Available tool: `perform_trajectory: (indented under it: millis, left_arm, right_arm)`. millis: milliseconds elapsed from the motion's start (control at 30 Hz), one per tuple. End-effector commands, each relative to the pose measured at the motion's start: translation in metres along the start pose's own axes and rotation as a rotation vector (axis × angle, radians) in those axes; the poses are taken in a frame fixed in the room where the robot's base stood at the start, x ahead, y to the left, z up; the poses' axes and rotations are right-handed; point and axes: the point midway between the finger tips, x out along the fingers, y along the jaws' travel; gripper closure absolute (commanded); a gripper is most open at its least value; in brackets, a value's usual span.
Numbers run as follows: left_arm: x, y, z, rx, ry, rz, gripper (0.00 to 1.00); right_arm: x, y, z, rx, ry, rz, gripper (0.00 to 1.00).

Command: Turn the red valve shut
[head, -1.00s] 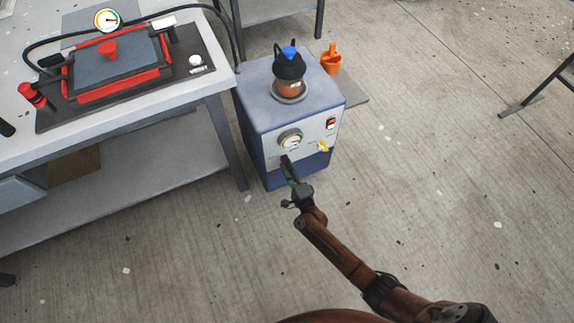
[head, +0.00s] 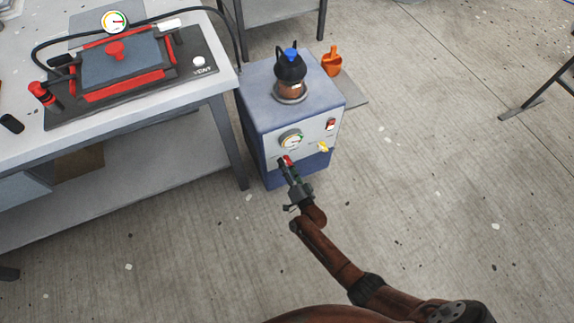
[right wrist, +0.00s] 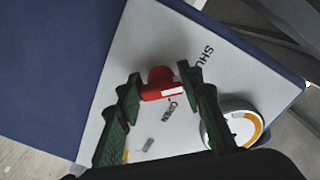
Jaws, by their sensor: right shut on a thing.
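The red valve (right wrist: 161,83) sits on the light front panel of a blue cabinet, with a pale strip on its handle. In the head view its red tip (head: 287,160) shows below the round gauge. My right gripper (right wrist: 159,86) has its green fingers on both sides of the handle and is shut on it. In the head view the same gripper (head: 286,162) reaches the panel from below. The printed words SHUT (right wrist: 203,63) and OPEN (right wrist: 177,111) are beside the valve. My left gripper is not in view.
The blue cabinet (head: 262,99) carries a dark pot with a blue top (head: 290,66). A gauge (head: 291,140), red switch (head: 331,124) and yellow part (head: 323,147) are on its front. A workbench (head: 190,108) stands left. An orange container (head: 331,61) is behind. Floor to the right is clear.

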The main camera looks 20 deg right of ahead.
Motion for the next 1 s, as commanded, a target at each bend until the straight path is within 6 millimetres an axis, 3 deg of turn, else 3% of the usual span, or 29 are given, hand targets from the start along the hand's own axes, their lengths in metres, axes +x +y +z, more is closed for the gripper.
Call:
perform_trajectory:
  millis: [700, 733, 1000]
  left_arm:
    - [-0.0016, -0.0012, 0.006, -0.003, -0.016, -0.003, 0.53]
    - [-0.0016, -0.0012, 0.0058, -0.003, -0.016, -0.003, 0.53]
    - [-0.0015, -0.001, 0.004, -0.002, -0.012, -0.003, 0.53]
  right_arm:
    - [-0.0005, 0.0014, 0.0009, -0.08, -0.002, 0.001, 0.9]
    - [-0.0005, 0.0014, 0.0009, -0.08, -0.002, 0.001, 0.65]
    - [-0.0003, 0.0011, 0.0003, -0.079, -0.001, 0.001, 0.47]
